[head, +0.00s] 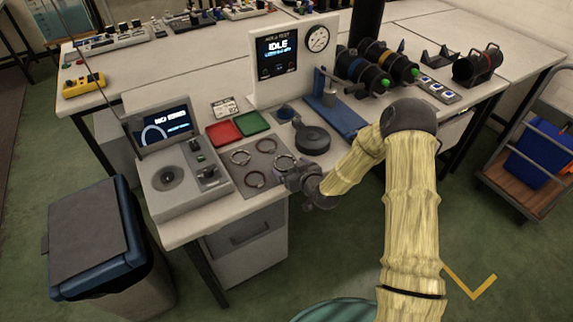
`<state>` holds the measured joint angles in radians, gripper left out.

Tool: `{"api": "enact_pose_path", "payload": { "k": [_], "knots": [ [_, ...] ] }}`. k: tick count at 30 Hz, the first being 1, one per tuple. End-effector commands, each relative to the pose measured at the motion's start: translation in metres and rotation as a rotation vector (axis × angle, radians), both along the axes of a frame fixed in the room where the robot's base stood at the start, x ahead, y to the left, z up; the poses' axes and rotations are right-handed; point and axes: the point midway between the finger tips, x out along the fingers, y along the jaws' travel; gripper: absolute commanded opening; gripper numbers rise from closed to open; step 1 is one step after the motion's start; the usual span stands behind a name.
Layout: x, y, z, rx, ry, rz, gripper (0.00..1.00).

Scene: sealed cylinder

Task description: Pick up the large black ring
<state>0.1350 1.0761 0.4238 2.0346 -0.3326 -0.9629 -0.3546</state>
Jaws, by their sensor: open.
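Several thin rings lie on a grey mat (266,150) at the front of the bench. The front ring (247,183) looks darkest. Another ring (232,158) lies behind it to the left, and a third ring (278,160) lies at the right side. Which one is the large black ring is hard to tell at this size. My gripper (291,179) is open, low at the mat's right front edge, just in front of the right ring. Its fingers look empty. Whether they touch the mat is not clear, and the gripper may hide part of the mat.
Left of the mat stands a grey device with a screen (166,131). Behind the mat are a red tray (223,134), a green tray (252,123) and a round black object (312,139). A tester marked IDLE (278,55) stands behind. A blue bin (134,232) stands front left.

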Motion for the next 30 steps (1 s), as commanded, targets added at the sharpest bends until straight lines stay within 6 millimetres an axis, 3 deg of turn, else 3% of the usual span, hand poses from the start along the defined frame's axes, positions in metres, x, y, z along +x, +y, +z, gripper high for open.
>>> {"api": "enact_pose_path", "payload": {
  "k": [8, 15, 25, 30],
  "knots": [
    [0.0, 0.0, 0.0, 0.0, 0.0, 0.0, 0.84],
    [0.0, -0.001, 0.0, 0.0, 0.0, -0.001, 0.41],
    [0.0, -0.001, 0.001, 0.0, -0.001, -0.002, 0.4],
    [0.001, -0.001, 0.011, 0.001, -0.003, -0.002, 0.4]
  ]
}}
